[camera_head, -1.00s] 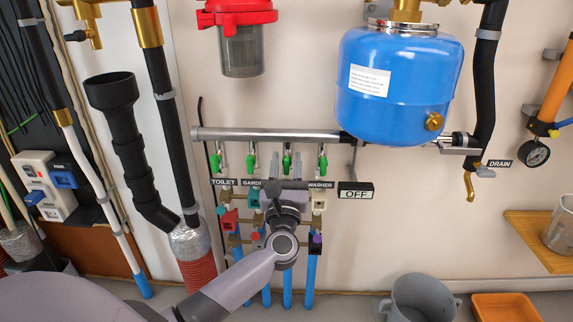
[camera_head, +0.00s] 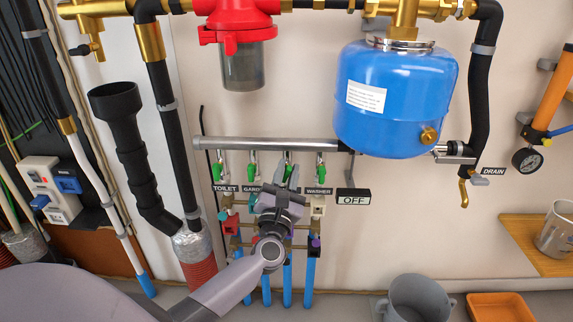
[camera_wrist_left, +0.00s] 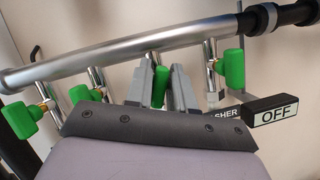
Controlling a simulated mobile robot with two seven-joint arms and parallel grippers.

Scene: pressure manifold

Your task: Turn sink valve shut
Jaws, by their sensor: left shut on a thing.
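A row of green-handled valves hangs under a grey metal manifold pipe (camera_head: 265,144). The labels TOILET, GARDEN and WASHER can be read, partly or fully; the third valve's label is hidden behind my gripper. My left gripper (camera_head: 287,178) reaches up from below and is shut on that third green handle, the sink valve (camera_wrist_left: 160,86), which sits between the two grey fingers in the left wrist view. In the head view the gripper hides most of this handle. My right gripper is not in view.
The toilet handle (camera_head: 217,172), garden handle (camera_head: 251,172) and washer handle (camera_head: 321,170) hang close beside. An OFF sign (camera_head: 353,196) sits right of the washer label. A blue tank (camera_head: 395,110) is above right. A grey bucket (camera_head: 415,298) stands below right.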

